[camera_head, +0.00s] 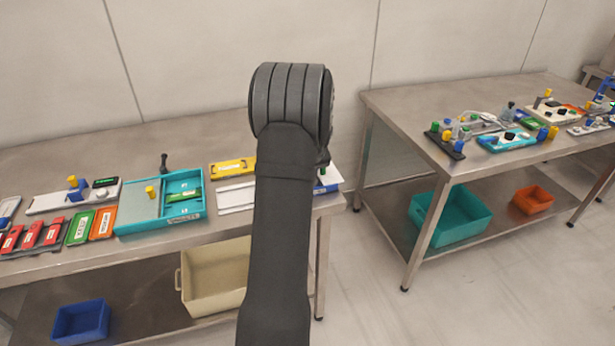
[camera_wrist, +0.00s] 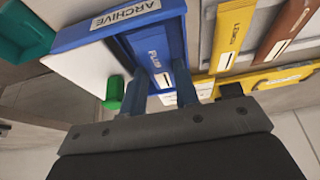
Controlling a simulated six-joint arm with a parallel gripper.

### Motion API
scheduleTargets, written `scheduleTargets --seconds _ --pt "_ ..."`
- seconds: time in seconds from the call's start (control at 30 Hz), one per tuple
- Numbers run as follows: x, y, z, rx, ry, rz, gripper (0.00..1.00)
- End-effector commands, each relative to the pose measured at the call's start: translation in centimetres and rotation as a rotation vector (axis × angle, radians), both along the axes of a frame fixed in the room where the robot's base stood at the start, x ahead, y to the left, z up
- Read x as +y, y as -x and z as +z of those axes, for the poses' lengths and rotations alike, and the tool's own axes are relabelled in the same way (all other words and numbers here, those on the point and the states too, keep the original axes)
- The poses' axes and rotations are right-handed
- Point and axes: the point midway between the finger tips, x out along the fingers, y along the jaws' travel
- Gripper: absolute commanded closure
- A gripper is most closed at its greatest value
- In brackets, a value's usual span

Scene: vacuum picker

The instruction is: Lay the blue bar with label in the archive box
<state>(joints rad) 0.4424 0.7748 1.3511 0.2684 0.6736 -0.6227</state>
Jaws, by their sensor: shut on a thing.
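In the wrist view, my gripper (camera_wrist: 160,92) is shut on the blue bar (camera_wrist: 150,46), which has a white label. One finger is on each side of the bar. The bar shows within the outline of the blue archive box (camera_wrist: 88,32), over its opening; I cannot tell whether it touches the floor inside. The box has a white ARCHIVE label on its rim and a white panel beside it. In the head view, my arm hides the gripper and the bar; a blue-edged white box (camera_head: 329,187) shows partly at the table's right end.
In the wrist view, a yellow bar (camera_wrist: 230,32), a brown bar (camera_wrist: 289,28) and a yellow tray (camera_wrist: 285,78) lie right of the box. A green knob (camera_wrist: 113,91) is close left of the fingers. In the head view, a teal box (camera_head: 160,224) stands left of my arm.

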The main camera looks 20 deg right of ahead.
Motion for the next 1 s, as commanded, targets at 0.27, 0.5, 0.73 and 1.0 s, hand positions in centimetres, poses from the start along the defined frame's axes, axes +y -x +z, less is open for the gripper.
scheduleTargets --seconds 0.27,0.5,0.73,1.0 --pt "0.0 0.0 -1.3 -0.001 0.001 0.001 0.97" --pt "0.0 0.0 -1.6 0.0 0.0 0.001 0.64" --pt "0.0 0.0 -1.6 0.0 0.0 0.001 0.63" --pt "0.0 0.6 0.2 -0.002 0.001 0.001 0.63"
